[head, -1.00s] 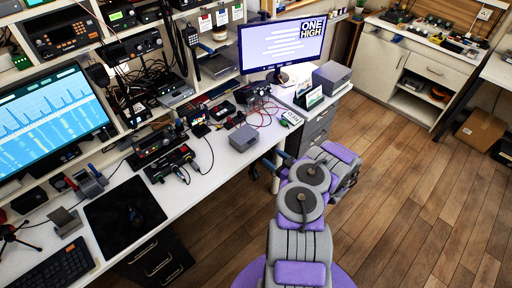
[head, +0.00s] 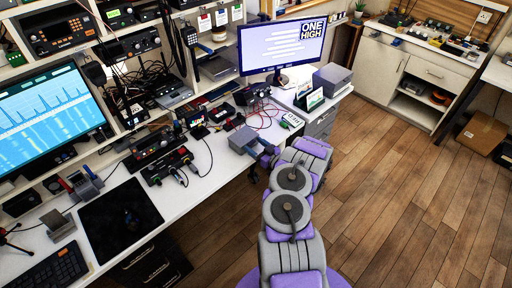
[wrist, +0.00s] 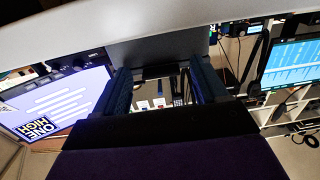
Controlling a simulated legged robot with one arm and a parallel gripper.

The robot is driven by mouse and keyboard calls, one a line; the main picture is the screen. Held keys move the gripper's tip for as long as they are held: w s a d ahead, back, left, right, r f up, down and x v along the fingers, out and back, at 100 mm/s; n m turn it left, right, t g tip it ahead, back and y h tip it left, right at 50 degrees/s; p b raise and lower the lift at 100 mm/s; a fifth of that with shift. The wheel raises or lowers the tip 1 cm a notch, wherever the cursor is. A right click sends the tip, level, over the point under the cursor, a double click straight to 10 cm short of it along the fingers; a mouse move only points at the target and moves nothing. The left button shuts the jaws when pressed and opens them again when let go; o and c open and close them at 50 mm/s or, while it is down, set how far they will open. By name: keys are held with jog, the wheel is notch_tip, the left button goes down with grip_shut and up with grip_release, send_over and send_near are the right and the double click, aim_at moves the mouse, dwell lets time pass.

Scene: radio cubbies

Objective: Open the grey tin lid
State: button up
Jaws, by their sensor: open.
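The grey tin (head: 240,143) sits at the front edge of the white desk, in the middle of the head view. Contact cannot be made out.
Radios (head: 150,142) and cables crowd the desk left of the tin. A monitor (head: 283,45) and a larger grey box (head: 332,78) stand behind and right. A black mat (head: 120,218) lies at the near left. The wooden floor (head: 400,180) at right is clear.

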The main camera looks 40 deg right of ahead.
grip_shut()
dwell(0.5)
jog(key=shift+r, duration=0.15)
